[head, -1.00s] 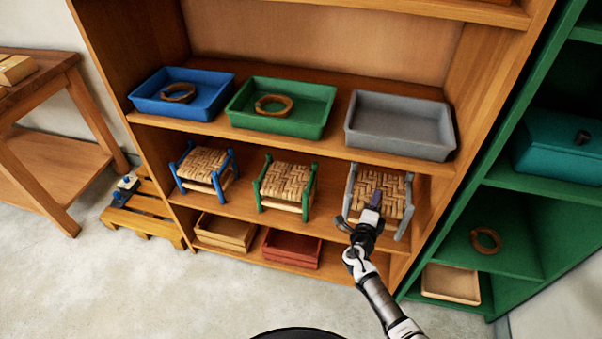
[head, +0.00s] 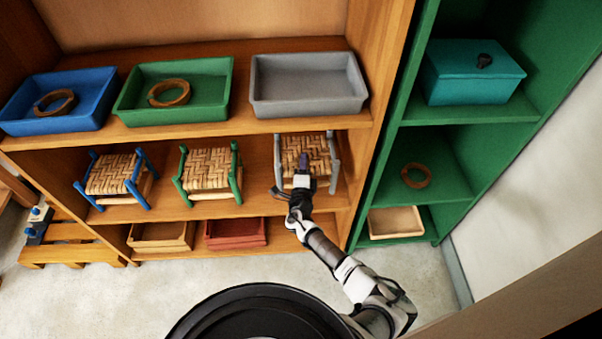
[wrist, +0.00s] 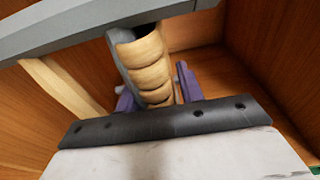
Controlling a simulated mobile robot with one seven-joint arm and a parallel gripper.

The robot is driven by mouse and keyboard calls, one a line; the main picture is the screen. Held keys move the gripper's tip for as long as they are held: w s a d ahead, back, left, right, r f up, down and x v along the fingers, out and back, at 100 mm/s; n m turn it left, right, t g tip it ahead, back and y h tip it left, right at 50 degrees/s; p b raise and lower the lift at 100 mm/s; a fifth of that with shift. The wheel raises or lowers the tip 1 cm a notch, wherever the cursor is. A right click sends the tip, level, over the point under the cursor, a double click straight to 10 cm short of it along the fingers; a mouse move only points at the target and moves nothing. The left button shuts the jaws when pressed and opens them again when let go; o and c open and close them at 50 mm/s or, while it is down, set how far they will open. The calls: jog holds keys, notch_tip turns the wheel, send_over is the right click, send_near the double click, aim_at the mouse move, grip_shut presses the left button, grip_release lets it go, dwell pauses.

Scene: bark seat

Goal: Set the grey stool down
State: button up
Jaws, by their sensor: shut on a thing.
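The grey stool (head: 318,152), with grey posts and a woven seat, is at the right end of the wooden shelf's middle level, below the grey tray. My gripper (head: 303,170) reaches in from the front and is shut on the stool at its front side. In the wrist view, the purple fingers (wrist: 155,92) lie on either side of a woven, tan part of the stool. A grey bar of the stool (wrist: 90,22) crosses the top of that view. I cannot tell whether the stool's feet touch the shelf board.
A blue stool (head: 112,175) and a green stool (head: 208,172) stand left on the same level. Blue (head: 85,85), green (head: 210,92) and grey (head: 308,88) trays sit above. A green shelf unit (head: 400,110) stands at the right. The floor in front shows some free room.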

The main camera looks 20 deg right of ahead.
jog(key=shift+f+b, duration=0.45)
jog(key=shift+f, duration=1.3)
jog(key=shift+f, duration=0.2)
jog(key=o, duration=1.3)
jog(key=shift+r, duration=0.1)
jog(key=v, duration=1.2)
jog(key=shift+p, duration=0.4)
